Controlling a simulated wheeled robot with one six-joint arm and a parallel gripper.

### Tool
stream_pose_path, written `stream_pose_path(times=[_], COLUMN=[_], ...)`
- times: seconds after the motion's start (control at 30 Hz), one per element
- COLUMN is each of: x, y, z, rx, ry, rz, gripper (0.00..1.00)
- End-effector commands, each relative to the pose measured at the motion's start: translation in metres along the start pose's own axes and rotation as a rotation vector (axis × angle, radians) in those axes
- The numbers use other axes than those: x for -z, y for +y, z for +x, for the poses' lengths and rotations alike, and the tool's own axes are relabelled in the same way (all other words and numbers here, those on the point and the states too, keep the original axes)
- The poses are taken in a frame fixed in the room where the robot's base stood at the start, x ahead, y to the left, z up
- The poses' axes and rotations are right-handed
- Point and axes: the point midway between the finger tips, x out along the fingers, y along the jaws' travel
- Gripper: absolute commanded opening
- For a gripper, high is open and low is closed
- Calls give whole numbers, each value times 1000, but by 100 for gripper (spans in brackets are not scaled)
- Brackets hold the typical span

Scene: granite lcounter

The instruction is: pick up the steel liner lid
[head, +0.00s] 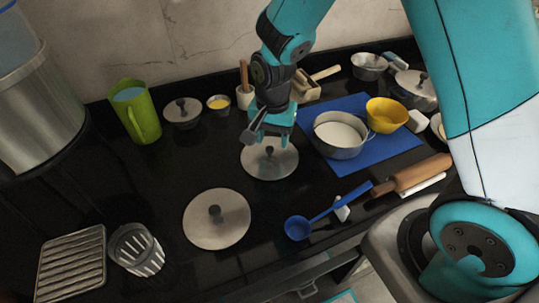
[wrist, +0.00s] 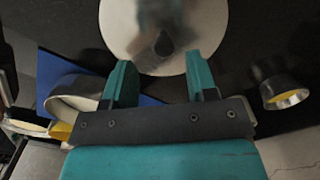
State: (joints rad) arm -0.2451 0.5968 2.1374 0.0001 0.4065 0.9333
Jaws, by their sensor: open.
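A round flat steel lid (head: 268,165) with a dark knob lies on the black counter, directly below my gripper (head: 270,138). A second, similar steel lid (head: 216,230) with a knob lies nearer the front; their looks alone do not tell which is the liner lid. My gripper is open and empty, pointing down over the rear one. In the wrist view, that lid (wrist: 120,25) lies beyond the two teal fingers of my gripper (wrist: 158,62), its knob (wrist: 163,46) about midway between them in the picture. A gap to the knob seems to remain.
A grey pot (head: 340,145) stands on a blue mat (head: 385,152) right of the lid, beside a yellow bowl (head: 387,113). A blue ladle (head: 299,228) and rolling pin (head: 421,173) lie in front. A small lidded pan (head: 182,118), butter bowl (head: 218,106) and green pitcher (head: 144,120) stand behind left.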

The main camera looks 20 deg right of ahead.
Motion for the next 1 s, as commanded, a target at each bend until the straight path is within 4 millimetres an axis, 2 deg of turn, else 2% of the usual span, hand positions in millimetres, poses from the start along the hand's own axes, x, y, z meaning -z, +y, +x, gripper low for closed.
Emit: stream_pose_path(times=[0.23,0.53,0.77,1.0], x=[-5,-5,-5,-5], y=[-5,-5,-5,-5], z=[35,41,40,40], rx=[-3,-1,-1,-1], ry=[-3,-2,-2,-2], rz=[1,1,1,1], gripper=[52,52,0,0])
